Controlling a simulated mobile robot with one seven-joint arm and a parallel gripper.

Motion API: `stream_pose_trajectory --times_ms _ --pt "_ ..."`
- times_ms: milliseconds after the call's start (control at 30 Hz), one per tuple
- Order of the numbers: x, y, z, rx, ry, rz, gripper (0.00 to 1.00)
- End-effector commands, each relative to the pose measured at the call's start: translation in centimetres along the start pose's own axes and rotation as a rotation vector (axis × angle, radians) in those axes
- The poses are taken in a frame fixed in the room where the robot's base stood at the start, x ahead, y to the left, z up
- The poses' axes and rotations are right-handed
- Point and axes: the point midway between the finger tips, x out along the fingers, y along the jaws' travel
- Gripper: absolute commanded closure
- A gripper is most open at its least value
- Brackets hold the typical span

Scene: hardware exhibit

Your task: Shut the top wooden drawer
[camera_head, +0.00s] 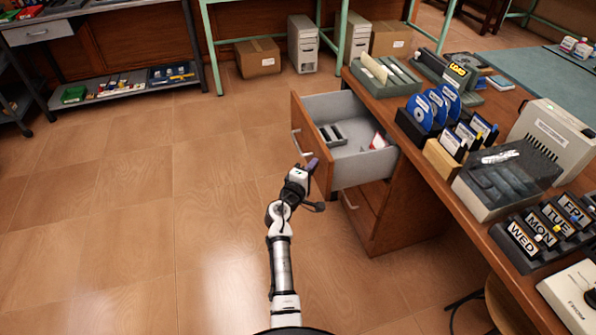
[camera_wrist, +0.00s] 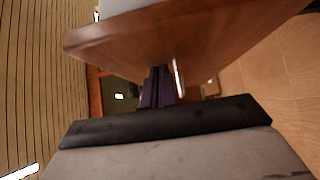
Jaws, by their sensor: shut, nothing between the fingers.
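The top wooden drawer (camera_head: 345,172) is pulled open from the wooden desk (camera_head: 400,215) and juts out to the left. It has a grey inside and a brown wooden front with a light handle (camera_head: 302,144). A dark holder and a red and white item lie in it. My gripper (camera_head: 310,167) is at the lower part of the drawer front, near the handle; contact cannot be told. In the wrist view the drawer front (camera_wrist: 190,40) fills the top, with the handle (camera_wrist: 178,77) close to the right of my purple fingers (camera_wrist: 157,88). The fingers are shut and empty.
The desk top holds disk racks (camera_head: 440,110), a dark-lidded disk box (camera_head: 505,178) and weekday-labelled boxes (camera_head: 548,232). The wooden floor (camera_head: 130,220) to the left is clear. A cardboard box (camera_head: 258,57) stands at the back.

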Motion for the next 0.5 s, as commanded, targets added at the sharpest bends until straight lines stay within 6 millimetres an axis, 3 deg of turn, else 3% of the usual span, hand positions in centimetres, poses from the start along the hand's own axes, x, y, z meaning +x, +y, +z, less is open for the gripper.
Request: stream_pose_trajectory --times_ms 500 --pt "7.1 0.0 7.3 0.002 -0.006 0.001 1.0"
